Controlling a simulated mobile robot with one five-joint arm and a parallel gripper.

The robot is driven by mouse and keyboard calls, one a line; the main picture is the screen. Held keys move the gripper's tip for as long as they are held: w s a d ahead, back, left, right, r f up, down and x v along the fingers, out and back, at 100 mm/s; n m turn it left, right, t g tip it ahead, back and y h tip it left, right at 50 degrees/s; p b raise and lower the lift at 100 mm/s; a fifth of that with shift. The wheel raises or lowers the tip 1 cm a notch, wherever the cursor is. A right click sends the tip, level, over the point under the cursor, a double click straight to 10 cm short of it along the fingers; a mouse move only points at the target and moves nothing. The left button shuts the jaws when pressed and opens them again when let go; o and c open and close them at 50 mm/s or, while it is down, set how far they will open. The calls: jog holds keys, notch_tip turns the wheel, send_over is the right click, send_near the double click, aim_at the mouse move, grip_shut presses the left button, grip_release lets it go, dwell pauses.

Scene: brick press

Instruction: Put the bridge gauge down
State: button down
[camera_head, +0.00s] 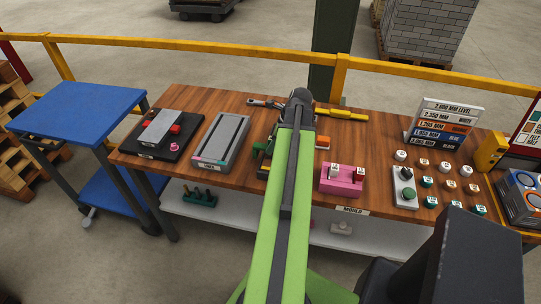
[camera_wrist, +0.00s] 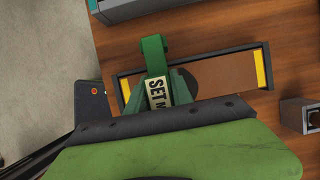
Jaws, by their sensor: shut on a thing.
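The green bridge gauge (camera_wrist: 153,52), with a pale label reading "SET M…", sits in my gripper (camera_wrist: 162,95) in the wrist view. The gripper is shut on it. The gauge's lower part and the fingertips are mostly hidden by my wrist. Below the gauge in that view is a long dark tray (camera_wrist: 215,64) with a brown inside and yellow end strips; I cannot tell whether the gauge touches it. In the head view, a green part of the gauge (camera_head: 258,149) shows left of my arm, over the wooden bench (camera_head: 235,107).
A grey grooved block (camera_head: 221,140) and a black plate (camera_head: 150,147) lie on the bench's left. A pink block (camera_head: 341,181), a size board (camera_head: 447,122) and several round knobs are to the right. A blue cart (camera_head: 80,108) stands left. A yellow rail runs behind.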

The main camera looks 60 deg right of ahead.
notch_tip(320, 180, down, 3)
jog(key=shift+r+b, duration=0.1)
jog(key=shift+b, duration=0.65)
jog(key=shift+s+a+r, duration=0.1)
jog(key=shift+r, duration=0.15)
jog(key=shift+f, duration=0.3)
jog(key=shift+s+a+f+b, duration=0.25)
jog(key=shift+s+f+b, duration=0.05)
jog(key=shift+b, duration=0.3)
jog(key=c, duration=1.1)
grip_release()
jog(key=shift+a, duration=0.1)
jog(key=shift+r+p, duration=0.4)
jog(key=shift+p, duration=0.1)
jog(key=p+v, duration=0.7)
jog(key=w+p+v, duration=0.1)
jog(key=p+v, duration=0.3)
jog(key=shift+d+r, duration=0.4)
jog(key=shift+r, duration=0.05)
jog(key=shift+s+d+r+p, duration=0.1)
jog(key=shift+s+r+p, duration=0.05)
jog(key=shift+s+p, duration=0.15)
